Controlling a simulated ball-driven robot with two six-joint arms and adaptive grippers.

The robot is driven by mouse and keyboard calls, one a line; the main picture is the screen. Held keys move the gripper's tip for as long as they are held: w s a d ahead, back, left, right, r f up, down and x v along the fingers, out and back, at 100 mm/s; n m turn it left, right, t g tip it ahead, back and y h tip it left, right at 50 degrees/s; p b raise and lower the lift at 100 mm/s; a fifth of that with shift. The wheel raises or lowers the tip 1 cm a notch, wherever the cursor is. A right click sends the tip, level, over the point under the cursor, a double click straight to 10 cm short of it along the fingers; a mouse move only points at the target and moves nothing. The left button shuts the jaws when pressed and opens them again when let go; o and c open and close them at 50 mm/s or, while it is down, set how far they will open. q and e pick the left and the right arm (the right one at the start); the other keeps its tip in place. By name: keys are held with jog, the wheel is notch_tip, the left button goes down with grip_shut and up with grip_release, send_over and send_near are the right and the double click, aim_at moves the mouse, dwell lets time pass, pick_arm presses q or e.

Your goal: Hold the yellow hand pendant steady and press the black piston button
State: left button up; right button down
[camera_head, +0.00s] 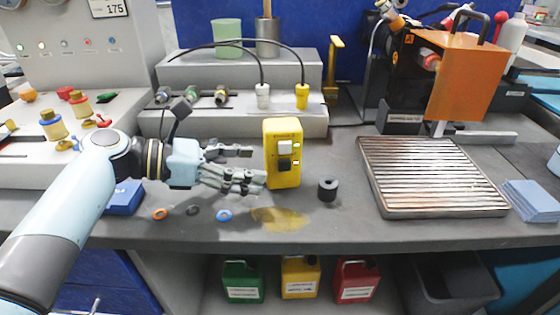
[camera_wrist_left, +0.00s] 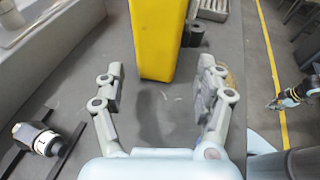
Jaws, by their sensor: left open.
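The yellow hand pendant (camera_head: 283,177) stands upright on the grey bench, with a light square button and a dark button (camera_head: 284,164) below it on its front. In the left wrist view the pendant (camera_wrist_left: 158,40) is straight ahead, its buttons out of sight. My left gripper (camera_head: 254,166) is open just left of the pendant, its fingers pointing at it.
A short black cylinder (camera_head: 327,190) stands on the bench right of the pendant. A ribbed metal tray (camera_head: 364,165) lies further right. A grey stepped block with cables (camera_head: 240,115) stands behind.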

aim_at(267, 166)
pick_arm(q)
jog(key=x, duration=0.4)
jog(key=shift+w, duration=0.1)
jog(key=shift+x, duration=0.9)
pick_arm(e)
jog(key=shift+w+f, duration=0.5)
jog(key=shift+f, duration=0.05)
pick_arm(q)
jog(key=shift+c, duration=0.2)
